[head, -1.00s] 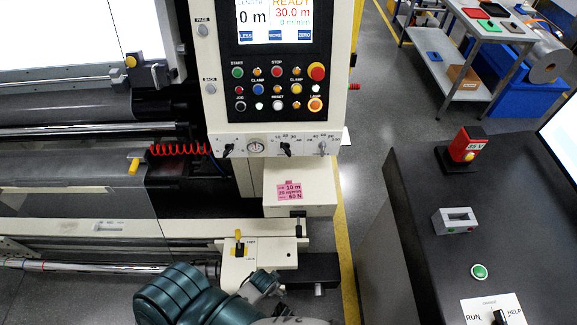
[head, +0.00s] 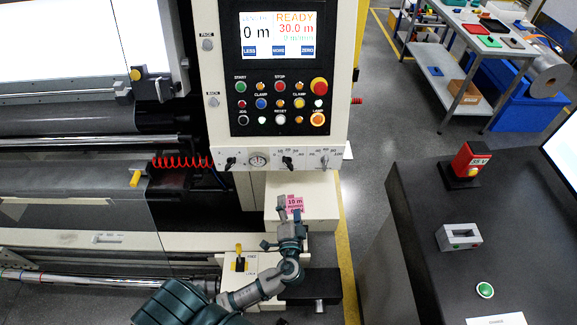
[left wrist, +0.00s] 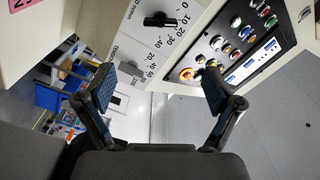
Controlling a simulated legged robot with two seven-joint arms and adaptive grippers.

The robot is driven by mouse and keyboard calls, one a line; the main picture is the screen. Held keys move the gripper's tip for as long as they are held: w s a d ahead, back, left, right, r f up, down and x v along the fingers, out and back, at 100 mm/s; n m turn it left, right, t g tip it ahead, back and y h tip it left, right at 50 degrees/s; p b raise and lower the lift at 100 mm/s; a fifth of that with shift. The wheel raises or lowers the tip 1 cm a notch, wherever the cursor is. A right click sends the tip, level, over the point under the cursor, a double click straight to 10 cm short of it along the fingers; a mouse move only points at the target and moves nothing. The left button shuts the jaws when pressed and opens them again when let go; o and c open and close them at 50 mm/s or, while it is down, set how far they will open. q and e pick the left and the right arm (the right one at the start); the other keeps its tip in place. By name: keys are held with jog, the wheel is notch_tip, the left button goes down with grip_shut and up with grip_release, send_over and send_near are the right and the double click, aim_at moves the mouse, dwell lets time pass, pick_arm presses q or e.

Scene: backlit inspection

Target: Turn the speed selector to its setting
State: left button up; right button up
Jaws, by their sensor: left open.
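My right gripper is not seen.
Push buttons and a READY screen (head: 278,36) are above. A dark desk (head: 430,270) stands at right.

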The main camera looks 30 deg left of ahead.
aim_at(288, 167)
pick_arm(q)
jog(key=p+x, duration=0.2)
jog(key=x, duration=1.5)
jog(key=shift+s+a, duration=0.15)
jog(key=shift+s, duration=0.1)
jog(key=c, duration=1.1)
